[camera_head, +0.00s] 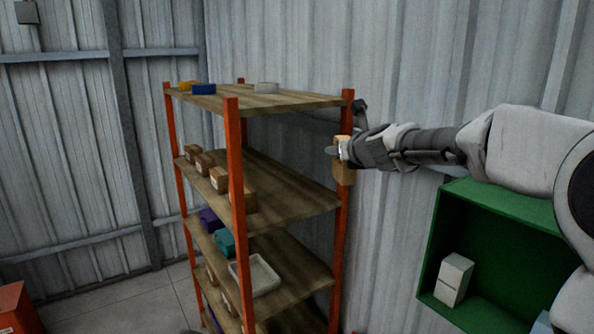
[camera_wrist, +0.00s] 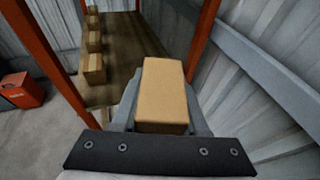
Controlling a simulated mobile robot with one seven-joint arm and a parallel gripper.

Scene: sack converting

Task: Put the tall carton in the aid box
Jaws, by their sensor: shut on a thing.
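My gripper (camera_head: 342,150) is shut on a tall brown carton (camera_head: 344,172). The carton hangs upright at the right front post of the shelf in the head view, clear of any surface that I can see. In the wrist view the carton (camera_wrist: 163,92) fills the space between the fingers. A green open-fronted box (camera_head: 428,262) on the right wall side may be the aid box; I see no label on it. It holds a white carton (camera_head: 453,279), and my arm hides part of it.
An orange-posted shelf (camera_head: 300,208) stands left of my gripper. Several small brown cartons (camera_head: 219,179) line its second level. A white tray (camera_head: 254,275) sits lower down. A red box (camera_wrist: 21,90) stands on the floor. A corrugated wall is behind.

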